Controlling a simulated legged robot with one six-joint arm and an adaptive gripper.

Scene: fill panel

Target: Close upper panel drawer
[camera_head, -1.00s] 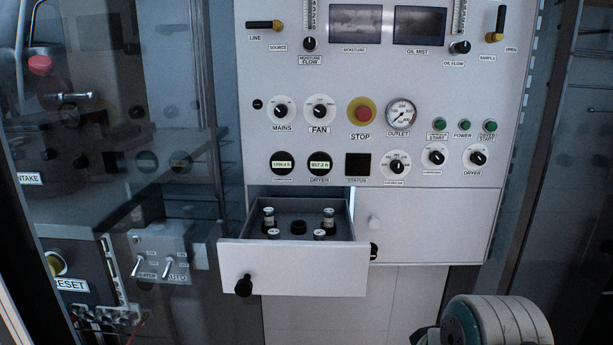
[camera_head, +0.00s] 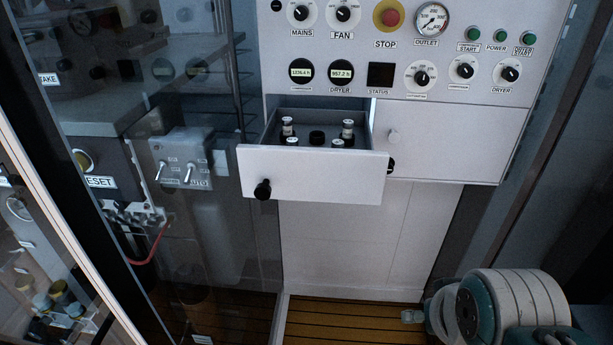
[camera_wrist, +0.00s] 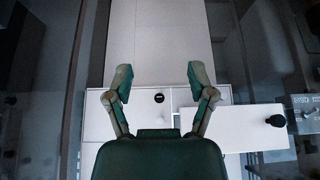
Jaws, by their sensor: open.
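The panel drawer (camera_head: 315,172) is pulled open, sticking out from the lower left of the white control panel. A black knob (camera_head: 262,189) is at the left of its white front. Inside its grey tray are several small cylindrical parts (camera_head: 348,130). In the wrist view the drawer front (camera_wrist: 243,130) is at the right, with its black knob (camera_wrist: 277,120) near the edge. My gripper (camera_wrist: 158,76) is open and empty, with its two fingers spread. It appears left of the drawer knob in that view, apart from it.
The control panel (camera_head: 450,125) beside the drawer is closed. Gauges, dials and a red stop button (camera_head: 391,17) sit above. A box with toggle switches (camera_head: 185,170) stands to the left. Below the drawer are a plain white face (camera_head: 340,245) and slatted floor (camera_head: 350,325). My arm fills the lower right.

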